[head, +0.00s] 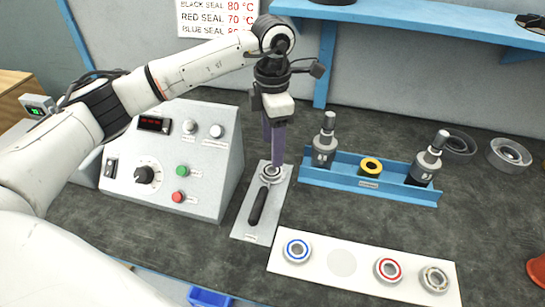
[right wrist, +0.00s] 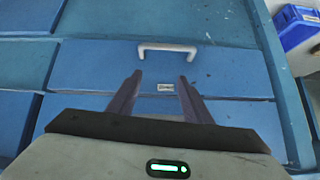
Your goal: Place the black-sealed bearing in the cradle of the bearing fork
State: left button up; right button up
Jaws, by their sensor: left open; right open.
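The bearing fork (head: 257,206), with its black handle, lies on a grey plate (head: 246,228) in the head view. At its far end, a grey ring with dark parts (head: 271,174) sits at the cradle. It looks like the black-sealed bearing, but the fingers partly hide it and its seal is hard to make out. My left gripper (head: 273,163) points straight down with its open fingertips at this ring; I cannot tell whether they touch it. My right gripper (right wrist: 155,85) is open and empty in the right wrist view, before a blue drawer front.
A white board (head: 318,280) holds a blue-sealed bearing (head: 297,250), an empty round spot, a red-sealed bearing (head: 388,270) and another bearing (head: 434,279). A blue rack (head: 320,177) stands behind. A control box (head: 205,170) stands left. The drawer has a pale handle (right wrist: 167,48).

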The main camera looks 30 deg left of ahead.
pick_arm(q)
notch_tip(320, 180, up, 6)
jog(key=shift+f, duration=0.15)
